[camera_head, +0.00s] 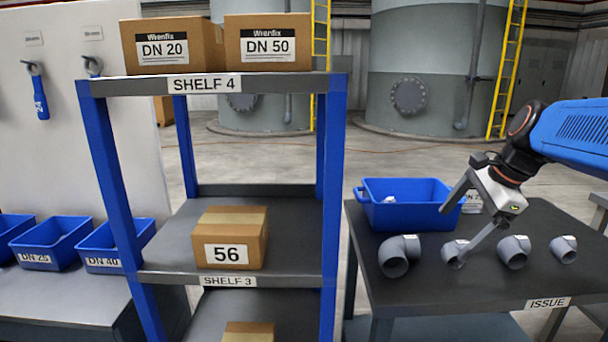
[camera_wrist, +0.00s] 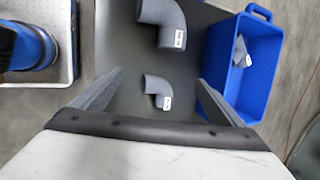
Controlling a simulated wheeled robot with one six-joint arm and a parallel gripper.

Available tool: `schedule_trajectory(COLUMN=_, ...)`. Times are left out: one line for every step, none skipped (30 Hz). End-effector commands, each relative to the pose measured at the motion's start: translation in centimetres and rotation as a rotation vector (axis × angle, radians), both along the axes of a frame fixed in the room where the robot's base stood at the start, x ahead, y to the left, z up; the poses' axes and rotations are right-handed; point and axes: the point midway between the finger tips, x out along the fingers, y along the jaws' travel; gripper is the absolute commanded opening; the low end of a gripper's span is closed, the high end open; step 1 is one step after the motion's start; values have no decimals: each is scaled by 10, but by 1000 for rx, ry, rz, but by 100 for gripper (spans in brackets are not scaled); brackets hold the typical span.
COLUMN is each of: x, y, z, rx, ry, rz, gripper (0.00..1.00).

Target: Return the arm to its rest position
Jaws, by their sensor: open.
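My arm reaches in from the right in the head view, over the dark issue table (camera_head: 440,290). My gripper (camera_head: 451,237) points down and to the left with its two fingers spread and nothing held. In the wrist view, my gripper (camera_wrist: 160,78) also shows its fingers wide apart. A small grey pipe elbow (camera_wrist: 157,90) lies on the table below, seen between them; a larger grey elbow (camera_wrist: 162,22) lies beyond it. In the head view one finger partly covers a small elbow (camera_head: 453,250).
Several grey elbows, including a large one (camera_head: 397,257), stand along the table. A blue bin (camera_head: 405,215) with parts sits at its back left. A blue-post shelf rack (camera_head: 335,180) with a box (camera_head: 230,240) stands to the left.

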Motion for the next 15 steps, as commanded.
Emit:
schedule_trajectory(x=-17, y=11, z=-7, rx=-50, ry=-22, rz=88, gripper=93)
schedule_trajectory(x=-26, y=15, z=-12, rx=-83, ry=-34, rz=144, gripper=93)
schedule_trajectory(x=-38, y=21, z=-19, rx=-125, ry=-49, rz=219, gripper=93)
schedule_trajectory(x=-46, y=24, z=-24, rx=-159, ry=-62, rz=276, gripper=93)
schedule_trajectory(x=-55, y=28, z=-29, rx=-192, ry=-75, rz=333, gripper=93)
schedule_trajectory(x=-67, y=32, z=-37, rx=-234, ry=-88, rz=410, gripper=93)
schedule_trajectory(x=-75, y=35, z=-43, rx=-267, ry=-100, rz=468, gripper=93)
schedule_trajectory(x=-84, y=38, z=-48, rx=-299, ry=-112, rz=526, gripper=93)
schedule_trajectory(x=-95, y=41, z=-56, rx=-342, ry=-125, rz=604, gripper=93)
schedule_trajectory(x=-103, y=44, z=-62, rx=-374, ry=-137, rz=662, gripper=93)
schedule_trajectory(x=-112, y=45, z=-68, rx=-405, ry=-146, rz=720, gripper=93)
schedule_trajectory(x=-122, y=48, z=-76, rx=-446, ry=-159, rz=797, gripper=93)
schedule_trajectory(x=-130, y=49, z=-82, rx=-478, ry=-169, rz=853, gripper=93)
schedule_trajectory(x=-137, y=50, z=-88, rx=-507, ry=-177, rz=909, gripper=93)
schedule_trajectory(x=-146, y=51, z=-96, rx=-546, ry=-188, rz=982, gripper=93)
